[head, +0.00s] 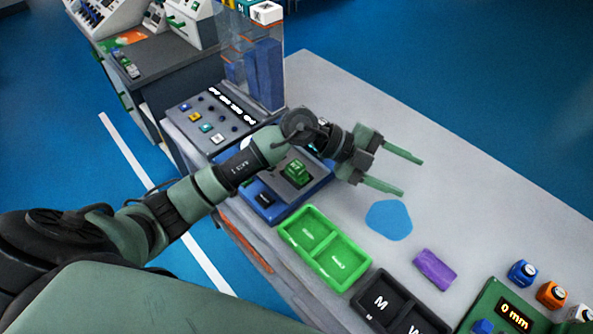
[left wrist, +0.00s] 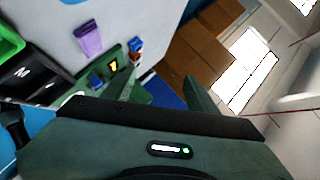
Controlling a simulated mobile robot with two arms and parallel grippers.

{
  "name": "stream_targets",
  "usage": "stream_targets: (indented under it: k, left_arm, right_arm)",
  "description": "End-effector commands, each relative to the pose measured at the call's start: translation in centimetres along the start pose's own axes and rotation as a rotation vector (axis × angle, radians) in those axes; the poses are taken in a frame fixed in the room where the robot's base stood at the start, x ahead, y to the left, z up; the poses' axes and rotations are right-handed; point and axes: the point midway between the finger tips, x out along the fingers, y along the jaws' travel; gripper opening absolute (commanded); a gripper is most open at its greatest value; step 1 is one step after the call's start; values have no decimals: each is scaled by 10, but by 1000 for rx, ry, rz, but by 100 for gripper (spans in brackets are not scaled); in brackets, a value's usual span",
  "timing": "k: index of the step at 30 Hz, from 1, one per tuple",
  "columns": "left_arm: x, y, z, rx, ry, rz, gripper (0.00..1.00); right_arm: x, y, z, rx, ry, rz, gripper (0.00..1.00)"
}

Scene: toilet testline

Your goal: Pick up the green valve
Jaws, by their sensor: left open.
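A small green block-like part (head: 296,172), which looks like the green valve, sits on the grey top of a blue device (head: 262,205) on the table. My left arm reaches in from the left, passing just above and behind this part. My left gripper (head: 411,177) is open and empty, its two green fingers pointing right over the table, to the right of the green part and apart from it. In the left wrist view the open fingers (left wrist: 160,88) also show with nothing between them. The green part is not seen in that view. My right gripper is not in view.
A green two-compartment tray (head: 325,248), a black tray (head: 383,302), a blue flat patch (head: 389,219) and a purple block (head: 435,269) lie on the table (head: 470,190). A green gauge (head: 513,314) and small coloured cubes (head: 550,294) are at lower right. The table's far right is clear.

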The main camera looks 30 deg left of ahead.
Motion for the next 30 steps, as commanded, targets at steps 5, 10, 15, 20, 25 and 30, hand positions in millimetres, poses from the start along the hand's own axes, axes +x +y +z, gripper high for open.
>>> stream_targets:
  k: [5,10,15,20,25,30]
  left_arm:
    - [-62,56,91,-80,-328,482,58]
    - [-150,77,143,-236,-652,756,58]
    - [-196,81,157,-332,-816,856,58]
    - [-197,93,164,-348,-835,872,58]
    - [-189,106,172,-346,-832,871,58]
    - [-175,123,185,-346,-829,870,58]
  right_arm:
    - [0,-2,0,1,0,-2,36]
    - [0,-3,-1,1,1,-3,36]
    - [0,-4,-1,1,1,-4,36]
    - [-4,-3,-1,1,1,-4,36]
    - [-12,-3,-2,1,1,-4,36]
    - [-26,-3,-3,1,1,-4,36]
